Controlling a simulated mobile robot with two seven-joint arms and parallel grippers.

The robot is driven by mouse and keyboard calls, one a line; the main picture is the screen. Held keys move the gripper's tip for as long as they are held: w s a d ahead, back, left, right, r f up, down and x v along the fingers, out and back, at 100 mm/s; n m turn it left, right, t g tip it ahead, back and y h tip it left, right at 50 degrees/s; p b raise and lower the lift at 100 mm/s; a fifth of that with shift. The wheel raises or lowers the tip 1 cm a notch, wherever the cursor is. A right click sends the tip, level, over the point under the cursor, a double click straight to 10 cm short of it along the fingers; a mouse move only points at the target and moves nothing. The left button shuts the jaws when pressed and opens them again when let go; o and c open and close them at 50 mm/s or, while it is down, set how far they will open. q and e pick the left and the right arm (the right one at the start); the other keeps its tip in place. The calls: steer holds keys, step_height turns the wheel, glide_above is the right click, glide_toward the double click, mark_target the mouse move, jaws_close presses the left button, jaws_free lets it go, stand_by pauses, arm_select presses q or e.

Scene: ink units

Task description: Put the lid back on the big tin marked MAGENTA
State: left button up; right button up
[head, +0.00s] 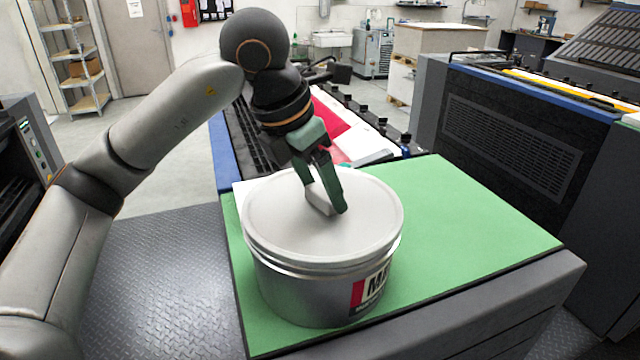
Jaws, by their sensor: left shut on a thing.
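The big tin (300,295) is a silvery round can on the green mat, with a label at its right front. The label has a magenta block and large dark letters, of which only the first part shows. The pale grey lid (275,220) lies over the top of the tin and looks level. Whether it is fully seated all round I cannot tell. My left gripper (326,201) comes down from above and is shut on the lid's light grip block at the middle. My right gripper is not in view.
The green mat (470,220) covers the bench top and is clear to the right of the tin. A printing press with rollers and a magenta area (335,125) stands behind the bench. A dark machine (520,130) stands at the right. A shelf rack (75,55) is far left.

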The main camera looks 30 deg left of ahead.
arm_select(q)
steer(key=o, duration=1.3)
steer(key=shift+o, duration=0.2)
steer(key=shift+r, duration=0.1)
steer(key=shift+r+p, duration=2.9)
steer(key=shift+r, duration=0.55)
steer(key=shift+c, duration=0.4)
jaws_close()
